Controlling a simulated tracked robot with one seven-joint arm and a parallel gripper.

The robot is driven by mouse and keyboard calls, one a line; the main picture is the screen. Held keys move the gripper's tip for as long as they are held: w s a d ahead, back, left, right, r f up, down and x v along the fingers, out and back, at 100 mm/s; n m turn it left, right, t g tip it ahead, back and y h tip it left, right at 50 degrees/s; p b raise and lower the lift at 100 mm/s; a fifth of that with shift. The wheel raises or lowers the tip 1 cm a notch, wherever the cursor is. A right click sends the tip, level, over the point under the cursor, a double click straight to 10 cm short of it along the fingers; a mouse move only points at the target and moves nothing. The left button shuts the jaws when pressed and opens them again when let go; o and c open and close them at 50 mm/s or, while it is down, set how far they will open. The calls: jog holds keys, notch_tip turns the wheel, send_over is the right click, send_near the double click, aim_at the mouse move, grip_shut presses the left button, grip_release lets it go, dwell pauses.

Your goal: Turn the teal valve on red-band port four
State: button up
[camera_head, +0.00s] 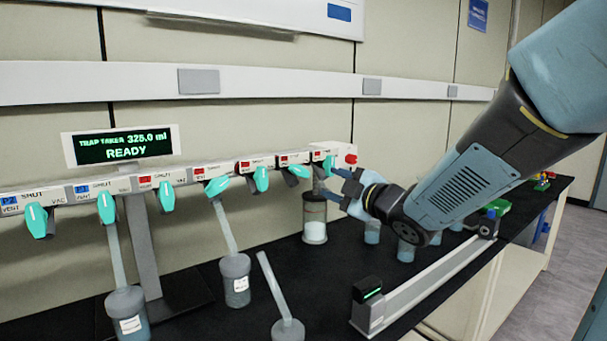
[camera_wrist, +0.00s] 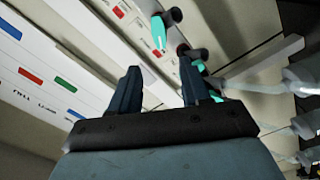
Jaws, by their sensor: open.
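A white manifold rail (camera_head: 125,185) carries a row of teal valves, each beside a small label. The two leftmost labels in view have blue bands; those farther right have red bands. The port numbers on the red bands are too small to read, so I cannot tell which is four. Teal valves hang under the red-band labels, including one (camera_head: 261,179), another (camera_head: 299,171) and the rightmost (camera_head: 329,165). My gripper (camera_head: 333,184) is open and empty at the rail's right end, close to the rightmost valve. In the wrist view, a teal valve (camera_wrist: 160,32) shows beyond the fingertips (camera_wrist: 161,68).
A display (camera_head: 120,146) reads READY. A low grey rail-like device (camera_head: 425,285) lies on the black bench, right of the flasks.

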aim_at(300, 172)
jog(key=x, duration=1.2)
jog(key=shift+w+a, duration=0.25)
jog(key=shift+w, duration=0.05)
jog(key=shift+c, duration=0.3)
grip_shut()
